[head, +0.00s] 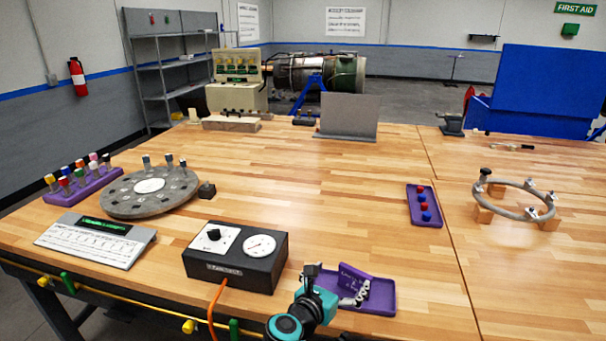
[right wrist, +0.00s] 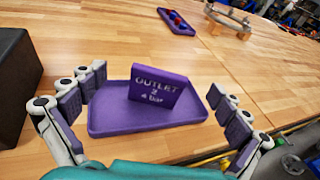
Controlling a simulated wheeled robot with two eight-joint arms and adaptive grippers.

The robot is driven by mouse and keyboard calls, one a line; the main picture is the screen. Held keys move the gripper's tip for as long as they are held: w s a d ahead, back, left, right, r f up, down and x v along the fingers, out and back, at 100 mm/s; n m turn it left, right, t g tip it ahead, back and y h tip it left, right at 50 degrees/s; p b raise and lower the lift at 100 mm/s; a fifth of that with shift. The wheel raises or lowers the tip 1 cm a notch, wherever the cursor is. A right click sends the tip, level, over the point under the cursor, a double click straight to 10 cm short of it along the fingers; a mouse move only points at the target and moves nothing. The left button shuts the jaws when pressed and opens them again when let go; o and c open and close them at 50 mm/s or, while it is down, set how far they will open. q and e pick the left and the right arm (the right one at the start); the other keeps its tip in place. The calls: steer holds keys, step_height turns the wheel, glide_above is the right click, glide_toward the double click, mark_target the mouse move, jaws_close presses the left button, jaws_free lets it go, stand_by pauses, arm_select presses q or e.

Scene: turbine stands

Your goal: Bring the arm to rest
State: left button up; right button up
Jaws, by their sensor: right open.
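My right gripper (head: 337,287) is in the lower middle of the head view, at the purple tray near the table's front edge. In the right wrist view its two fingers (right wrist: 158,100) are spread wide and empty, one at each side of the tray. The purple tray (right wrist: 112,122) has an upright plate (right wrist: 158,90) reading "OUTLET 2 4 bar". The tray also shows in the head view (head: 381,297), partly behind the gripper. My left gripper is not in view.
A black gauge box (head: 236,258) stands left of my right gripper. A purple tray with red and blue pieces (head: 424,224) and a metal ring on wooden blocks (head: 515,199) lie farther right. A grey round plate (head: 150,205) sits left. The table's middle is clear.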

step_height(320, 180, up, 9)
steer(key=w+n+t+y, duration=0.2)
steer(key=n+t, duration=0.3)
steer(key=n, duration=0.2)
steer(key=s+a+r+n+y, duration=0.1)
steer(key=a+r+n+y, duration=0.15)
steer(key=n, duration=0.35)
steer(key=s+a+r+n+t+y, duration=0.1)
steer(key=n+y, duration=0.3)
steer(key=n, duration=0.2)
steer(key=s+a+r+n+y, duration=0.1)
steer(key=a+r+n+y, duration=0.1)
steer(key=n+y, duration=0.35)
steer(key=s+d+f+n+g+h, duration=0.2)
steer(key=s+d+f+n+g, duration=0.3)
steer(key=s+f+n, duration=0.4)
steer(key=s+d+f+n+g+h, duration=0.3)
steer(key=s+d+f+n+g, duration=0.3)
steer(key=s+f+n, duration=0.3)
step_height(320, 180, down, 4)
steer(key=shift+s+r, duration=0.25)
steer(key=shift+s, duration=0.6)
